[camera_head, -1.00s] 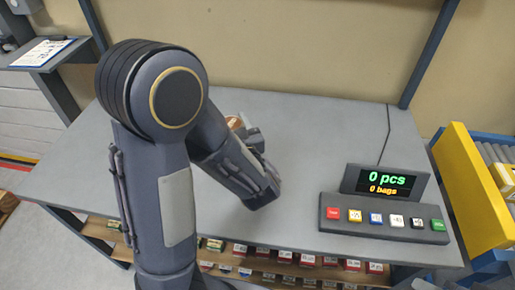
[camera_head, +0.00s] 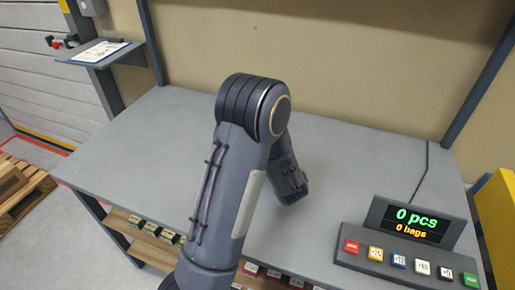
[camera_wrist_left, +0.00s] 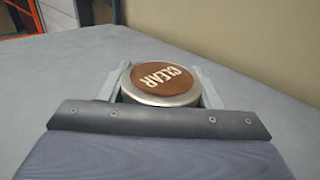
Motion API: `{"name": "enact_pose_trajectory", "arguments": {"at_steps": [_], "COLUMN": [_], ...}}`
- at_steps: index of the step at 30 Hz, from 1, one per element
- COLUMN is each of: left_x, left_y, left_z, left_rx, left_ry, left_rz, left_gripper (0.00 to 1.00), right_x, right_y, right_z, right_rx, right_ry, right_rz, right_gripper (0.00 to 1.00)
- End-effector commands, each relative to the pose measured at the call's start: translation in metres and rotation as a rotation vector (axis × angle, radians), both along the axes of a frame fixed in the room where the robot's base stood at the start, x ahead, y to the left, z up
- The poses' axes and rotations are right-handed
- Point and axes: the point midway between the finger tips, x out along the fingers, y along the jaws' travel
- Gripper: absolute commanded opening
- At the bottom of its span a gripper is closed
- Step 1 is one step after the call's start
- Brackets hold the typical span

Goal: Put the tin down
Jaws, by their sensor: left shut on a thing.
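The tin (camera_wrist_left: 161,79) is round, with a brown lid lettered "CLEAR" and a silvery rim. It shows in the left wrist view, lid facing up and toward the camera. My left gripper (camera_wrist_left: 160,88) is shut on the tin, one finger at each side. The grey table (camera_head: 140,150) lies around and beyond it; I cannot tell whether the tin's base touches it. In the head view my left arm hides the tin and the gripper. My right gripper is in neither view.
A control panel with coloured buttons and a display (camera_head: 412,225) reading "0 pcs, 0 bags" stands at the table's right. Small boxes (camera_head: 150,228) sit on a shelf below the front edge. The table's left and back are bare, with a wall behind.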

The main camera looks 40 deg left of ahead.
Motion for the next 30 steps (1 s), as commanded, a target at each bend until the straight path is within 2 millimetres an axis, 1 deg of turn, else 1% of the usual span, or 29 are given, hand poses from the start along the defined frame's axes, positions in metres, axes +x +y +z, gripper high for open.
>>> {"name": "enact_pose_trajectory", "arguments": {"at_steps": [2,5,6,9,11,20,24,25,29,30], "left_x": [0.003,0.009,0.01,0.009,0.009,0.009,0.009,0.009,0.009,0.009], "left_y": [0.001,0.006,0.006,0.005,0.005,0.005,0.005,0.005,0.005,0.005], "left_z": [-0.004,-0.014,-0.022,-0.036,-0.041,-0.043,-0.048,-0.046,-0.046,-0.046], "left_rx": [0.0,0.0,0.001,0.001,0.0,0.0,0.0,0.0,-0.001,-0.001], "left_ry": [0.0,0.002,0.005,0.004,0.002,-0.001,0.0,0.0,0.0,0.0], "left_rz": [0.0,0.001,0.0,0.001,0.0,-0.001,-0.001,0.0,0.0,-0.001], "left_gripper": [0.28,0.28,0.28,0.28,0.28,0.28,0.28,0.61,0.78,0.79], "right_x": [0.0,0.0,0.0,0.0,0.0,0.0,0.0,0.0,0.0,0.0], "right_y": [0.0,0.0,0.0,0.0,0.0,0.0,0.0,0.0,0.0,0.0], "right_z": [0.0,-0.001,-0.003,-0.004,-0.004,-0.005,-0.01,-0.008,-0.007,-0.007], "right_rx": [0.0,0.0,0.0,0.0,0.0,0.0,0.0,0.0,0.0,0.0], "right_ry": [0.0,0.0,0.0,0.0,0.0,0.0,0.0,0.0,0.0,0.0], "right_rz": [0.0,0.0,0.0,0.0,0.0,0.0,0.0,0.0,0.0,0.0], "right_gripper": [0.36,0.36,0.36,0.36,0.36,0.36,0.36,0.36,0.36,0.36]}}
